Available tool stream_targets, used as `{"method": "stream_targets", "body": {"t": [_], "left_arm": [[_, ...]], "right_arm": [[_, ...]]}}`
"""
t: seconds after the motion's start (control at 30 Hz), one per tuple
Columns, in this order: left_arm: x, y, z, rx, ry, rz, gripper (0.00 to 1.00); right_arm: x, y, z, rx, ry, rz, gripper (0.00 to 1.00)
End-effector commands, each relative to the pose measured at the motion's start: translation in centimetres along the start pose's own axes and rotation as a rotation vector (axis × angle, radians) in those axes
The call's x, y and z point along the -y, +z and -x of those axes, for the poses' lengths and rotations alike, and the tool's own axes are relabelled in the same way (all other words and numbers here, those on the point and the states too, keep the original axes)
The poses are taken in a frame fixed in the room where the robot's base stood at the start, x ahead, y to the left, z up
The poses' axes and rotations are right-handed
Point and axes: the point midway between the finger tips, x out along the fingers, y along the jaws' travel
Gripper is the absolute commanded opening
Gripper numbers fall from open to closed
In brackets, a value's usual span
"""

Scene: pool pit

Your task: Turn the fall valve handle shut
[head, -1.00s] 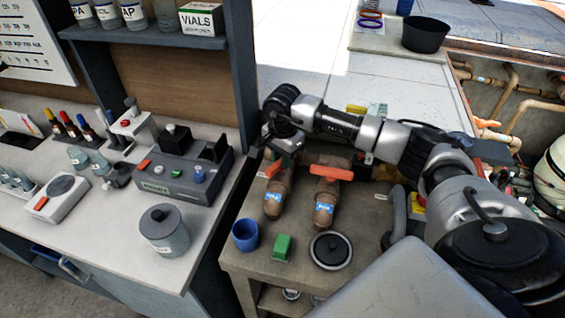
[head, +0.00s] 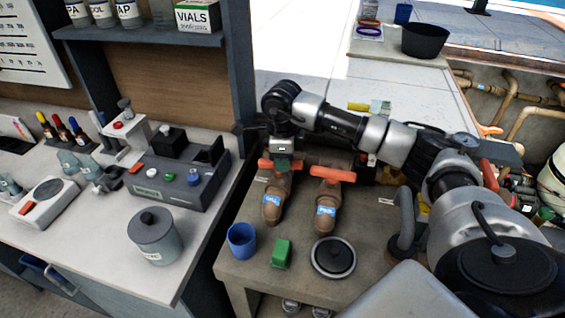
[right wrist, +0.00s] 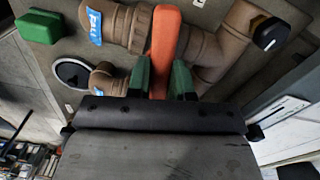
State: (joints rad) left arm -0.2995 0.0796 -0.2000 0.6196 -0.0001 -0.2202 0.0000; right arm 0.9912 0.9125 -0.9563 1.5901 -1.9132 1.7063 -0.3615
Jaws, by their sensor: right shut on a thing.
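Two brown valve pipes with blue labels stand on the grey bench. The left valve (head: 271,205) has an orange handle (head: 292,165), gripped by my right gripper (head: 283,158). The wrist view shows its blue label, apparently reading FALL, and the orange handle (right wrist: 165,40) lying across the pipe. The green fingers of my right gripper (right wrist: 161,80) are shut on the handle from both sides. The right valve (head: 326,210) has its own orange handle (head: 334,174) lying crosswise. My left gripper is not in view.
A blue cup (head: 242,240), a green block (head: 282,253) and a round black lid (head: 333,257) sit at the bench front. A curved grey pipe (head: 404,220) stands to the right. A lab counter (head: 95,245) with a lidded jar (head: 153,237) is on the left.

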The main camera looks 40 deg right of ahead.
Motion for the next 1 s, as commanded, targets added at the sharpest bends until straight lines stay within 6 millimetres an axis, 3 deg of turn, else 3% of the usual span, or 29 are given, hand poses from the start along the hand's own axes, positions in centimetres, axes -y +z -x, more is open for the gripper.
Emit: {"method": "stream_targets", "body": {"t": [0.4, 0.97, 1.0], "left_arm": [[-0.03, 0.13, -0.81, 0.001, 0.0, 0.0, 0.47], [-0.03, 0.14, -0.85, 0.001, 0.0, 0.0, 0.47], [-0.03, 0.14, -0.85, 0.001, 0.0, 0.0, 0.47]], "right_arm": [[-0.15, 0.06, -0.12, 0.001, 0.002, -0.189, 0.0], [-0.14, 0.06, -0.07, 0.001, 0.002, -0.219, 0.0], [-0.14, 0.06, -0.06, 0.001, 0.002, -0.219, 0.26]]}}
